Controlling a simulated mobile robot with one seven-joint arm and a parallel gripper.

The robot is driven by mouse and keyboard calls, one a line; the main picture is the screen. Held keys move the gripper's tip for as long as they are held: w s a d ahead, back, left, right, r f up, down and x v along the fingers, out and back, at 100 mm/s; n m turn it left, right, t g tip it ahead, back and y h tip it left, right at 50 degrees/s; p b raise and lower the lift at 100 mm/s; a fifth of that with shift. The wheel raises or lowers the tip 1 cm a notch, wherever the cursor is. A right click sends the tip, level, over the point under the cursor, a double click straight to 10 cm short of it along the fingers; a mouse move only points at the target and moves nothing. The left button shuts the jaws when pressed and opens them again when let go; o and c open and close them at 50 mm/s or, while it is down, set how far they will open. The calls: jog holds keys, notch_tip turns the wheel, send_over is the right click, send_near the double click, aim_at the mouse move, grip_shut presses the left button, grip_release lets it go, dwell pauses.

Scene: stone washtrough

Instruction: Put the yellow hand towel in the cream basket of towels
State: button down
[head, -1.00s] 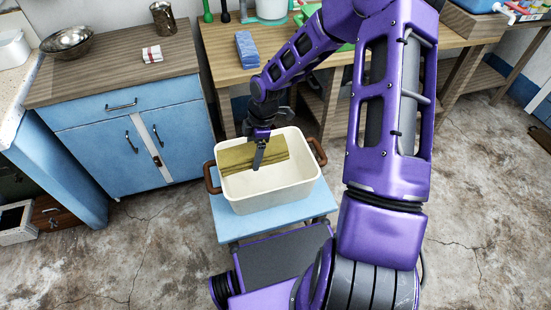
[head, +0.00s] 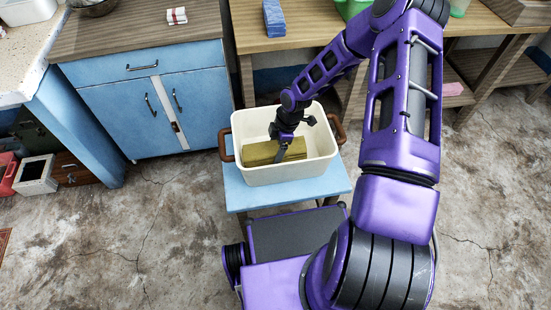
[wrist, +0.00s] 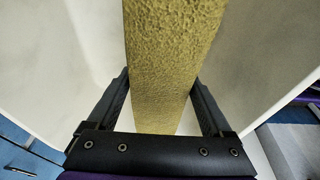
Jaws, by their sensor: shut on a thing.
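The yellow hand towel (head: 262,153) is inside the cream basket (head: 285,173), low down between its walls. The basket has brown handles and stands on a small blue table. My gripper (head: 281,153) reaches down into the basket and is shut on the towel. In the wrist view the towel (wrist: 168,70) runs between the two fingers, with pale basket walls on both sides. Whether the towel touches the basket floor is hard to tell. No other towels show in the basket.
The blue table (head: 240,190) has little room around the basket. A blue cabinet (head: 150,110) stands at the left, with a folded striped cloth (head: 176,16) on top. A wooden table (head: 300,30) behind bears a blue folded cloth (head: 273,18).

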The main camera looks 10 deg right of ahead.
jog(key=shift+d+b+x, duration=0.1)
jog(key=shift+d+x, duration=0.1)
jog(key=shift+x, duration=0.55)
jog(key=shift+d+b+x, duration=0.1)
jog(key=shift+d+x, duration=0.05)
jog(key=shift+x, duration=0.55)
jog(key=shift+d+b+x, duration=0.1)
jog(key=shift+d+x, duration=0.1)
jog(key=shift+x, duration=0.55)
jog(key=shift+f, duration=0.2)
grip_release()
jog(key=p+v, duration=0.2)
jog(key=v, duration=1)
jog(key=shift+r, duration=0.1)
jog(key=shift+d, duration=0.1)
